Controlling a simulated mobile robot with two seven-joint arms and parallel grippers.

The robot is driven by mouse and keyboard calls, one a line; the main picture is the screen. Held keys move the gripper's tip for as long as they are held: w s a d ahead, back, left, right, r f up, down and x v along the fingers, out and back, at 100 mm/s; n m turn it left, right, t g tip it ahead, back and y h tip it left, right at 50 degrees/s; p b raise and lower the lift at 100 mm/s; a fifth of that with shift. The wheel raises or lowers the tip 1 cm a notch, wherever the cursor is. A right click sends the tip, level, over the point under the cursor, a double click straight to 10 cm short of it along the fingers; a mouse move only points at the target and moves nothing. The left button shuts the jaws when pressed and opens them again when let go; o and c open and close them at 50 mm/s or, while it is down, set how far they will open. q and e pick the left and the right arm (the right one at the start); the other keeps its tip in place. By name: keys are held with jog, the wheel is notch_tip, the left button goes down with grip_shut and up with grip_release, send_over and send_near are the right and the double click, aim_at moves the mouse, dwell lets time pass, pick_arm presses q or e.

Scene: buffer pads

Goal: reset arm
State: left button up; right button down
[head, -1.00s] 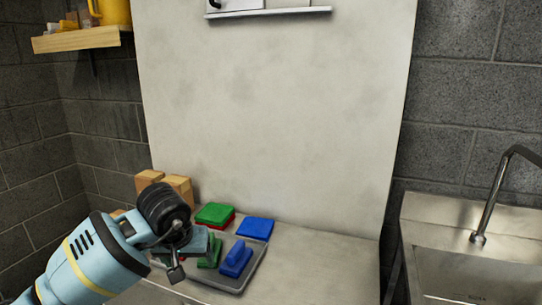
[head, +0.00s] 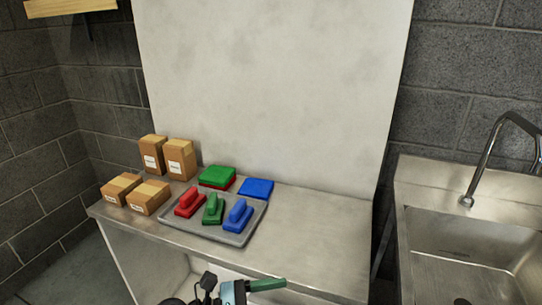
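A grey tray (head: 185,231) on the metal table holds a red handled block (head: 190,203), a green handled block (head: 213,209) and a blue handled block (head: 237,216) side by side. Behind it a flat green pad (head: 217,176) lies on a red pad (head: 222,187), and a flat blue pad (head: 256,188) lies to their right. Part of an arm, seemingly my left, with its gripper (head: 207,283) shows at the bottom edge, in front of the table and apart from the tray. Its fingers are cut off or unclear. A dark green bar (head: 267,284) shows beside it. My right gripper is not visible.
Several cardboard boxes (head: 180,160) stand at the table's left end. The table's right part (head: 320,230) is bare. A metal sink with a faucet (head: 468,198) is at the right. A wooden shelf (head: 70,7) hangs upper left.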

pick_arm(q)
jog(key=s+a+f+n+t+y, duration=0.2)
jog(key=a+f+n+t+y, duration=0.15)
jog(key=n, duration=0.75)
jog(key=s+a+f+n+t+y+p, duration=0.1)
jog(key=a+f+n+t+y, duration=0.3)
jog(key=n, duration=0.7)
jog(key=s+a+f+n+t+y, duration=0.25)
jog(key=a+n+t, duration=0.35)
jog(key=n, duration=0.5)
jog(key=s+a+f+n+g+y, duration=0.3)
jog(key=s+a+f+n+g, duration=0.1)
jog(key=s+f+n, duration=0.3)
jog(key=s+a+f+n+g+y, duration=0.3)
jog(key=s+a+f+n+g, duration=0.1)
jog(key=s+f+n, duration=0.4)
jog(key=s+n, duration=0.2)
jog(key=s, duration=0.1)
jog(key=shift+s+f+p, duration=0.25)
jog(key=shift+s+p, duration=0.05)
jog(key=shift+p, duration=0.05)
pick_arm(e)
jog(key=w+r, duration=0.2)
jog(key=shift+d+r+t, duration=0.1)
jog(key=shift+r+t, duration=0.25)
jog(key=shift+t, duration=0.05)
